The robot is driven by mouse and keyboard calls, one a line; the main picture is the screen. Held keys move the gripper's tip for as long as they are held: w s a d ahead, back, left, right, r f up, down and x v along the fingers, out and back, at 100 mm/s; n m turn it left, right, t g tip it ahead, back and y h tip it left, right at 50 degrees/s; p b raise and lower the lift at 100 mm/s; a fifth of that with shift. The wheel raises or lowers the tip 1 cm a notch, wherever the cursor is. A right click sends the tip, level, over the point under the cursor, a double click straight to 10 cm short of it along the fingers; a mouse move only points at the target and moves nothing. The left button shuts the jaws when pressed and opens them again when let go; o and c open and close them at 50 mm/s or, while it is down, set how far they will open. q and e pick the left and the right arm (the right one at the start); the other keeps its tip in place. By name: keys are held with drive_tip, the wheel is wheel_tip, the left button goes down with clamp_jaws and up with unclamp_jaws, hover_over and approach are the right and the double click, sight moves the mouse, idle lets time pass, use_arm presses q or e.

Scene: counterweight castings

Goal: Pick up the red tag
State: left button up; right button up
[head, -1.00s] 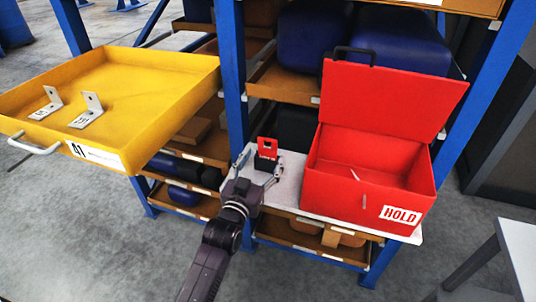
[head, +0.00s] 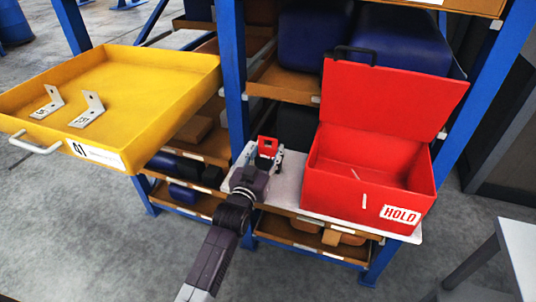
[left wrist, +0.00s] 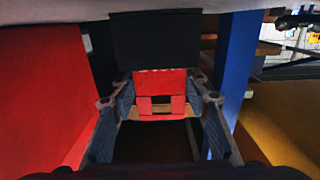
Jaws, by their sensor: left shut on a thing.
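The red tag (head: 267,143) is a small red plate with a cut-out, upright at the left end of the white shelf board. In the left wrist view the red tag (left wrist: 160,82) sits between the two fingers, in front of a black block (left wrist: 155,40). My left gripper (head: 266,158) reaches it from the front and is shut on it; it also shows in the left wrist view (left wrist: 160,95). In the head view the gripper hides the tag's lower part and most of the block. I cannot tell whether the tag is lifted. My right gripper is not in view.
A red HOLD box (head: 370,195) with its lid open stands right of the tag on the white board (head: 290,185). A yellow tray (head: 150,125) with two metal brackets juts out at left. A blue rack post (head: 234,75) rises close to the left of the gripper.

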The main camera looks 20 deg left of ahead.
use_arm(q)
wheel_tip(320, 180, up, 20)
drive_tip(key=shift+p, duration=0.5)
idle(0.6)
